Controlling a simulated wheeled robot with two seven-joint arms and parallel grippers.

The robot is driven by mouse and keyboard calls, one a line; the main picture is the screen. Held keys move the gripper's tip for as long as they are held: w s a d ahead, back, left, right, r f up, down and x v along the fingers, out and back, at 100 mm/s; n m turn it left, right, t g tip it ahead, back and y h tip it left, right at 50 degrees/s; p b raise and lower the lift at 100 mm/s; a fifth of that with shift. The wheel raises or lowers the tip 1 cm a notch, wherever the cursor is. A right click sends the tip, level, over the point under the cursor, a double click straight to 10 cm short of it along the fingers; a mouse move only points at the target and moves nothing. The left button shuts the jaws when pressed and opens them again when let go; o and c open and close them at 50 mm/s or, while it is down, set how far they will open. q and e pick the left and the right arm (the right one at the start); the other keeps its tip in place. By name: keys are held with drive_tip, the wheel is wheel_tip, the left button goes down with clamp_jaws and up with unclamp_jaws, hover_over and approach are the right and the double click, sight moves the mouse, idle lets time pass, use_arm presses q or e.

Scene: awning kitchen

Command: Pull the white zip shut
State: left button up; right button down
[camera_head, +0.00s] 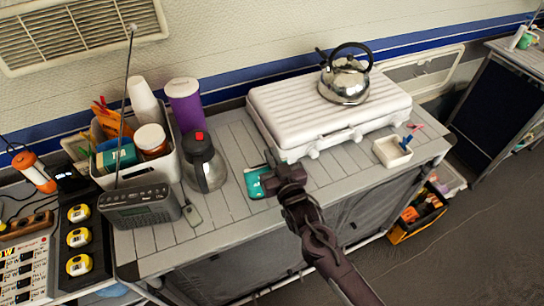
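My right gripper (272,174) is dark and reaches in from the lower right. It is over or against a small teal item (254,187) on the slatted grey worktop (225,215), partly covering it. The teal item looks flat, perhaps a pouch. A white zip cannot be made out on it; the gripper may hide it. The fingertips are too small and dark to show whether they are open or shut, or whether they touch anything. Dark fabric (260,250) closes the front of the kitchen unit, and I cannot make out a white zip there. My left gripper is not in view.
A black-lidded jug (204,168) stands left of the teal item, with a radio (140,206) further left. A white stove case (300,110) bearing a kettle (345,80) lies behind. A small white box (392,152) is at right. The worktop's front strip is mostly clear.

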drive_tip(key=a, duration=0.2)
drive_tip(key=s+a, duration=0.1)
drive_tip(key=a, duration=0.1)
drive_tip(key=s+a, duration=0.1)
drive_tip(key=a, duration=0.1)
drive_tip(key=shift+s+a+b, duration=0.1)
drive_tip(key=shift+s+b, duration=0.05)
drive_tip(key=shift+b, duration=0.15)
drive_tip(key=c, duration=1.6)
unclamp_jaws()
